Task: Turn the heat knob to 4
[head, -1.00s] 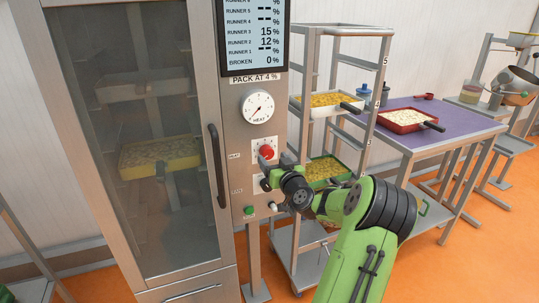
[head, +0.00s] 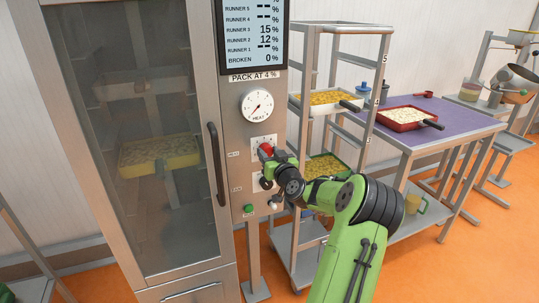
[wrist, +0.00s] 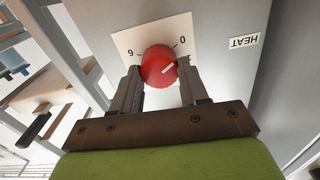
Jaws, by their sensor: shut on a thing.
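The red heat knob (wrist: 158,67) is on a white scale plate (wrist: 124,44) and also shows in the head view (head: 265,150). My gripper (wrist: 157,88) has one finger on each side of the knob, shut on it. The knob's white mark is tilted toward the side of the 0 in the wrist view. Only a 0 and a 6 are readable on the scale; the rest is hidden. The HEAT label (wrist: 244,41) is upside down beside it. In the head view the gripper partly covers the knob.
Above the knob are a round heat gauge (head: 258,106) and a display (head: 252,35). A PACK AT 4 % label (head: 255,77) is between them. A door handle (head: 217,165) stands close on the left. A rack with trays (head: 331,97) stands close on the right.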

